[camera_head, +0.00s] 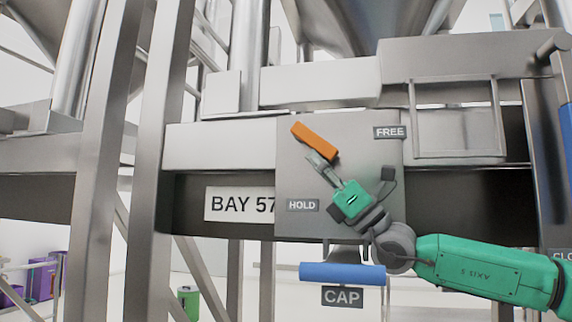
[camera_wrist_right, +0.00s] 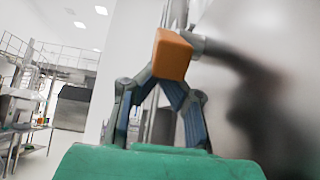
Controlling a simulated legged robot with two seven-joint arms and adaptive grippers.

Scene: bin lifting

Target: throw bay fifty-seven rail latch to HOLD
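The rail latch has an orange handle (camera_head: 314,141) on a grey plate (camera_head: 300,178) beside the BAY 57 sign (camera_head: 238,205). The handle slants up and to the left. The HOLD label (camera_head: 302,205) is on the plate's lower left, and the FREE label (camera_head: 389,132) is at its upper right. My right gripper (camera_head: 317,160) reaches in from the lower right to the handle. In the right wrist view, its fingers converge on the orange handle (camera_wrist_right: 172,55) and look shut on it; the handle partly hides the fingertips. My left gripper is out of view.
A blue bar (camera_head: 342,272) with a CAP label (camera_head: 342,296) hangs below the plate, close under my right wrist. Steel posts (camera_head: 100,170) stand at the left, and a square metal frame (camera_head: 455,155) sits at the upper right. Purple bins (camera_head: 42,280) stand far back.

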